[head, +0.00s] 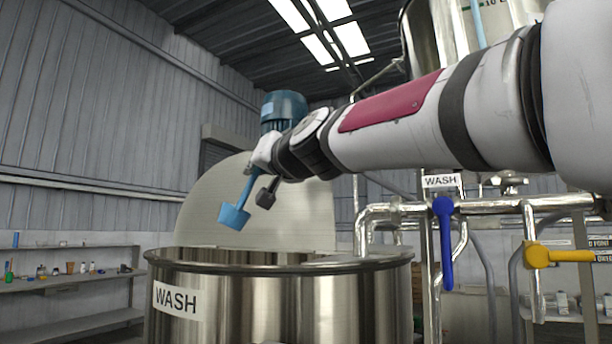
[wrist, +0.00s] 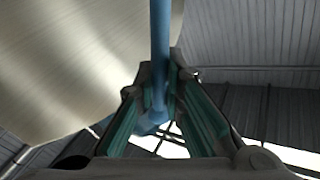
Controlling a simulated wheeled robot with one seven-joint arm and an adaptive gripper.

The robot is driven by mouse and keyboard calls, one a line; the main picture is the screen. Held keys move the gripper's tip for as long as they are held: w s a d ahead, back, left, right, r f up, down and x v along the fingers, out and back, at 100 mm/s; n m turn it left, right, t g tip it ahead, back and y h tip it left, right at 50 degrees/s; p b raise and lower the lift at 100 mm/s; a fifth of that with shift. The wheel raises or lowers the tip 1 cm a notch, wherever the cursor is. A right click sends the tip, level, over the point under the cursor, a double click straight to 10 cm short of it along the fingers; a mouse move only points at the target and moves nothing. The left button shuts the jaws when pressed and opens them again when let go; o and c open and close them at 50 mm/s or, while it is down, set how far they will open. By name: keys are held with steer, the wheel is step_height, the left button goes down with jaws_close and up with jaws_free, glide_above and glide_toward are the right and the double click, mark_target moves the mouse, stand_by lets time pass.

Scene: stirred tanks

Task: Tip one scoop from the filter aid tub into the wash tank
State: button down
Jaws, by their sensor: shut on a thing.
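My gripper (head: 264,180) is shut on the handle of a blue scoop (head: 234,215). The scoop hangs below the gripper, its cup tilted, above the open wash tank (head: 280,300) and apart from its rim. The tank is shiny steel with a WASH label. In the wrist view the scoop's blue handle (wrist: 159,50) runs between the teal-padded fingers (wrist: 165,100). I cannot tell whether the cup holds powder. The tank's inside is hidden below its rim. The filter aid tub is not in view.
The tank's raised half lid (head: 255,210) stands right behind the scoop, with a blue motor (head: 284,110) above. Pipes with a blue valve handle (head: 445,245) and a yellow one (head: 560,255) are at the right. A shelf (head: 75,280) is at the far left.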

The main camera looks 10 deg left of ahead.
steer(key=w+d+f+m+t+h+b, duration=0.2)
steer(key=d+f+m+b, duration=0.5)
steer(key=m, duration=0.8)
steer(key=shift+w+f+t+b, duration=0.65)
steer(key=shift+f+b, duration=0.9)
steer(key=shift+b, duration=1.35)
steer(key=shift+r, duration=0.15)
